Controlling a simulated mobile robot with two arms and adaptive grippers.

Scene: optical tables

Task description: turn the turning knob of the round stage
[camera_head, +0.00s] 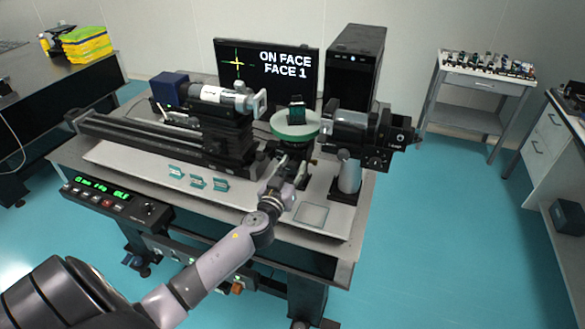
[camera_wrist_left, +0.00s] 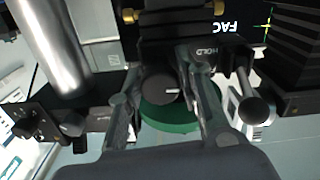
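The round stage (camera_head: 296,125) has a green disc and stands in the middle of the bench, with a small dark block (camera_head: 297,108) on top. Its green rim (camera_wrist_left: 170,122) also shows in the left wrist view. The turning knob (camera_wrist_left: 160,89) is dark and round with a white mark, below a plate lettered HOLD. My left gripper (camera_head: 284,165) is at the front of the stage, below the disc. In the left wrist view its fingers (camera_wrist_left: 160,78) are spread on both sides of the knob. I cannot tell whether the right-hand finger touches it. My right gripper is not in view.
A long rail with a white cylinder (camera_head: 219,97) stands left of the stage, and another instrument (camera_head: 357,126) stands right. A monitor (camera_head: 266,72) reads ON FACE, FACE 1. Small teal pieces (camera_head: 198,181), a flat square plate (camera_head: 311,214) and a control box (camera_head: 118,198) lie in front.

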